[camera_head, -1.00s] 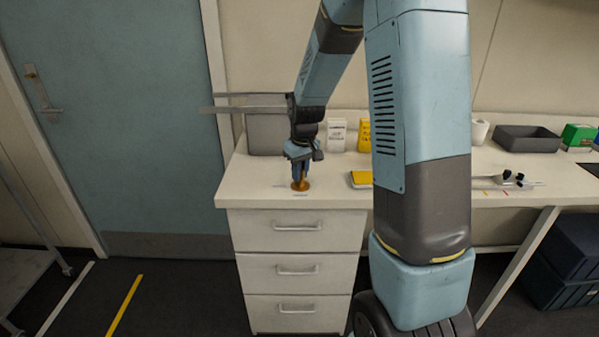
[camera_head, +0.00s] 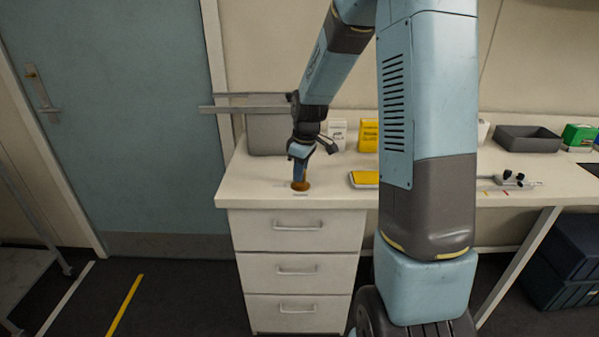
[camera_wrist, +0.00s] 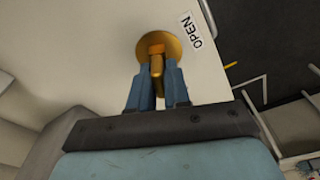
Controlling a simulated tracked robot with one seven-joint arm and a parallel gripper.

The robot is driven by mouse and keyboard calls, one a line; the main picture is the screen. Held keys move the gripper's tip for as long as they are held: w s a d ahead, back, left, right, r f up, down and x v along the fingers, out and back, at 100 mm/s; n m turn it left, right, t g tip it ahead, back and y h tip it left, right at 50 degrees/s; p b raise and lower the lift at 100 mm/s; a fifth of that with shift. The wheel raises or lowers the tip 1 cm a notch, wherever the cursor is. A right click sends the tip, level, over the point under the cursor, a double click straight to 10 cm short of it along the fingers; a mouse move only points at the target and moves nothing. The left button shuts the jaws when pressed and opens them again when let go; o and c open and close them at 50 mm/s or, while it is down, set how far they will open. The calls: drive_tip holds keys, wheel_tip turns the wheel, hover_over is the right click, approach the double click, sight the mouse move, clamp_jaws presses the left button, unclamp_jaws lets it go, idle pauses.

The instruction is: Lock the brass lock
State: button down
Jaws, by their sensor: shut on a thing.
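The brass lock (camera_head: 300,186) sits on the white bench top, near its front left edge, above the drawers. In the wrist view it is a round brass disc (camera_wrist: 173,44) with a raised brass key or knob (camera_wrist: 157,62) at its middle. My gripper (camera_head: 299,160) points down at the lock, and its two blue fingers (camera_wrist: 157,85) are shut on the brass knob. A white label reading OPEN (camera_wrist: 190,28) lies beside the disc. In the head view my fingers hide part of the knob. Other lettering around the lock is too small to read.
A grey box (camera_head: 268,134) stands at the back left of the bench. A yellow-topped item (camera_head: 365,179) lies right of the lock, with small white and yellow boxes (camera_head: 368,136) behind. Drawers (camera_head: 298,225) are below.

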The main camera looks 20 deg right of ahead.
drive_tip(key=shift+s+f+n, duration=0.3)
drive_tip(key=shift+f+n, duration=0.05)
drive_tip(key=shift+n, duration=0.15)
drive_tip(key=n, duration=0.4)
drive_tip(key=shift+g, duration=0.4)
drive_tip(key=c, duration=1)
unclamp_jaws()
drive_tip(key=shift+w+r, duration=0.15)
drive_tip(key=shift+r, duration=0.3)
drive_tip(key=r, duration=0.4)
drive_tip(key=d+r, duration=0.1)
drive_tip(key=r, duration=0.8)
drive_tip(key=shift+d+r, duration=0.25)
drive_tip(key=shift+d, duration=0.05)
